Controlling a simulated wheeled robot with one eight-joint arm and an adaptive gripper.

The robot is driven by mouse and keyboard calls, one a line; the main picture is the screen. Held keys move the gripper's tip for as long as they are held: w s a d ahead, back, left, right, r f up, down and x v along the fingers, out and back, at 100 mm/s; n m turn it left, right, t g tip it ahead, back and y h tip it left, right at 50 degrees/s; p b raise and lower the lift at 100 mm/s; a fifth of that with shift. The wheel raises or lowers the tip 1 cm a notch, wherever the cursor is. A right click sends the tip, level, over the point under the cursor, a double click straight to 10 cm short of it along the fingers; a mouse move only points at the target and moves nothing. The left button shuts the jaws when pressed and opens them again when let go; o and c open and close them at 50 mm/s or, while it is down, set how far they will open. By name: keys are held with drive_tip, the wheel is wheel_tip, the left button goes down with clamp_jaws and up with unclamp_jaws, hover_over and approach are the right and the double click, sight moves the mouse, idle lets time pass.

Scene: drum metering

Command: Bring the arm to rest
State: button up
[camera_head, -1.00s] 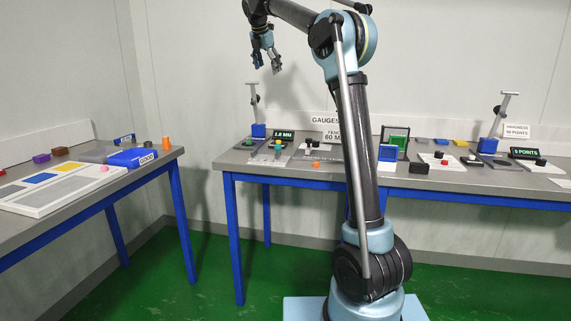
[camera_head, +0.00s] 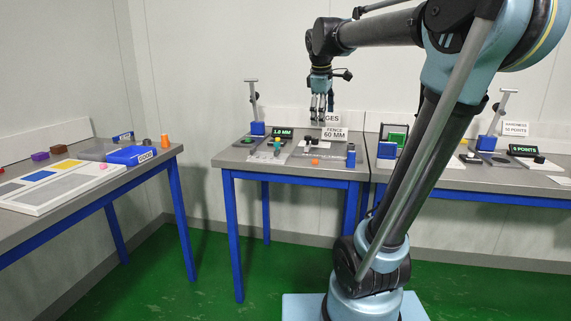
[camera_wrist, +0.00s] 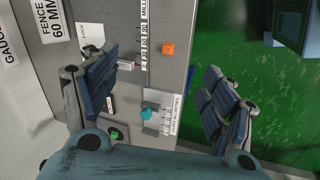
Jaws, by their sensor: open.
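My gripper (camera_head: 321,108) hangs fingers down over the middle gauge table (camera_head: 232,161), in front of the back wall and the gauge signs. It is empty and well above the tabletop. In the wrist view my gripper (camera_wrist: 160,90) shows its two fingers wide apart, with nothing between them but the table seen below. An orange piece (camera_wrist: 168,49) and a teal piece (camera_wrist: 146,114) lie below on the table, apart from the fingers.
The left table holds a white tray (camera_head: 30,204) with coloured panels and a blue bin (camera_head: 132,156). An upright gauge stand (camera_head: 254,103) and the fence sign (camera_head: 334,134) rise near my gripper. The right table is partly hidden by my arm. Green floor lies open between the tables.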

drive_tip(key=s+d+f+m, duration=0.2)
drive_tip(key=s+f+m, duration=0.2)
drive_tip(key=s+f, duration=0.5)
drive_tip(key=s+d+f+m+g, duration=0.1)
drive_tip(key=s+f+m, duration=0.3)
drive_tip(key=s+f, duration=0.5)
drive_tip(key=s+d+f+m+y, duration=0.1)
drive_tip(key=s+d+f+m, duration=0.2)
drive_tip(key=s+f, duration=0.6)
wheel_tip(320, 180, down, 4)
drive_tip(key=shift+s+r+m, duration=0.2)
drive_tip(key=shift+r+m, duration=0.05)
drive_tip(key=shift+m, duration=0.75)
drive_tip(key=shift+w+d+f, duration=0.1)
drive_tip(key=shift+w+f, duration=0.1)
drive_tip(key=shift+w, duration=0.25)
